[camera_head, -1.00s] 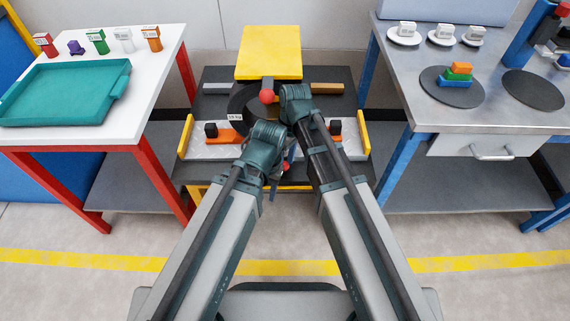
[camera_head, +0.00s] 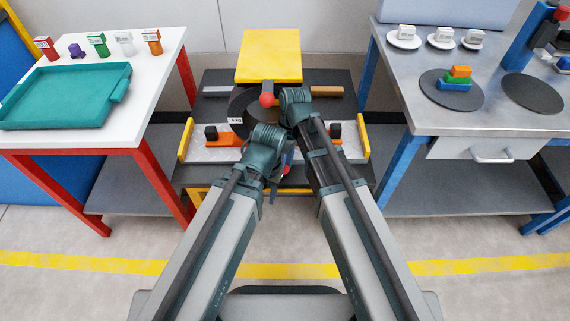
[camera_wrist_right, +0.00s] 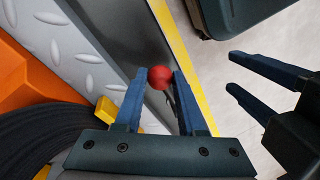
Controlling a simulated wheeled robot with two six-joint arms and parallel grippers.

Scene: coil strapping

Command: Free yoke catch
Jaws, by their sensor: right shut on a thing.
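A red ball knob (camera_wrist_right: 160,77) sits between the two blue fingers of my right gripper (camera_wrist_right: 158,100) in the right wrist view, beside a yellow-edged plate. In the head view this low red knob (camera_head: 287,170) shows at the front of the dark stand, and my right gripper (camera_head: 290,156) is at it, partly covered by my arms. My left gripper (camera_wrist_right: 245,75) shows at the right of the wrist view, fingers apart and empty. A second red knob (camera_head: 267,99) stands higher, by the black coil (camera_head: 243,103). Whether the low knob is the yoke catch I cannot tell.
The dark stand (camera_head: 335,77) carries a yellow board (camera_head: 270,55), orange blocks and yellow side rails. A white table (camera_head: 150,80) with a teal tray (camera_head: 65,95) stands left. A metal bench (camera_head: 400,75) stands right. Floor shows in front.

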